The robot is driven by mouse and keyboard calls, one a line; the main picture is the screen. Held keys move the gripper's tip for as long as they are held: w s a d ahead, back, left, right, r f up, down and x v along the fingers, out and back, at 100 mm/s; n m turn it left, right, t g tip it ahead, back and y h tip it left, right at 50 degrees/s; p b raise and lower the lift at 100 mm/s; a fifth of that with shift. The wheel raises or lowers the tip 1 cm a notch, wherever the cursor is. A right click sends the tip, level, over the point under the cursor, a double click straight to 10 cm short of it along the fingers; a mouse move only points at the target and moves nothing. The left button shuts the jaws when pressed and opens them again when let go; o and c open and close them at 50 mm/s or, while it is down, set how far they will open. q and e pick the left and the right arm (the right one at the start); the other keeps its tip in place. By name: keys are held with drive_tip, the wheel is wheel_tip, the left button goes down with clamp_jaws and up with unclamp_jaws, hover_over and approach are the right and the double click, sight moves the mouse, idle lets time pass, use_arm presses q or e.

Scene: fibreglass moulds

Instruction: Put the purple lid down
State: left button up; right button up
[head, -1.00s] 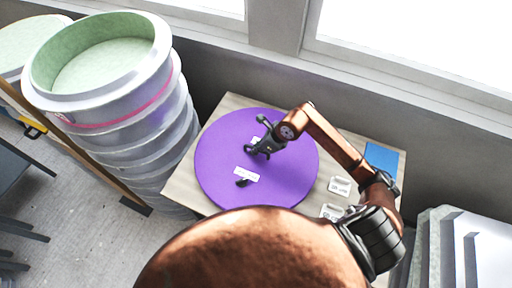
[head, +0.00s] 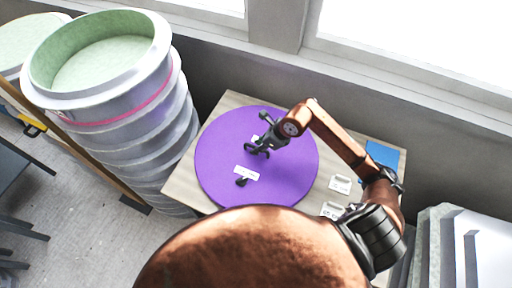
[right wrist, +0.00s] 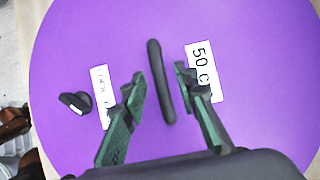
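The round purple lid (head: 222,165) lies flat on the light wooden table (head: 182,186); it also fills most of the right wrist view (right wrist: 235,38). It carries a black bar handle (right wrist: 160,85), two white labels and a small black knob (right wrist: 76,102). My right gripper (head: 258,147) is over the lid's middle. In the right wrist view its green-edged fingers (right wrist: 160,76) are apart, one on each side of the handle, with purple showing between each finger and the bar. My left gripper is not in view.
A tall stack of grey round moulds (head: 130,135) with a green inside stands left of the table. White labelled pieces (head: 340,184) and a blue square (head: 382,155) lie at the table's right. A window sill and wall run behind; pale stepped slabs (head: 465,245) stand at lower right.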

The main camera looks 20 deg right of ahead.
drive_tip(key=b+v, duration=0.2)
drive_tip(key=v, duration=0.7)
drive_tip(key=shift+d, duration=0.1)
drive_tip(key=shift+s+d+r, duration=0.1)
drive_tip(key=shift+s+r, duration=0.1)
drive_tip(key=shift+r, duration=0.25)
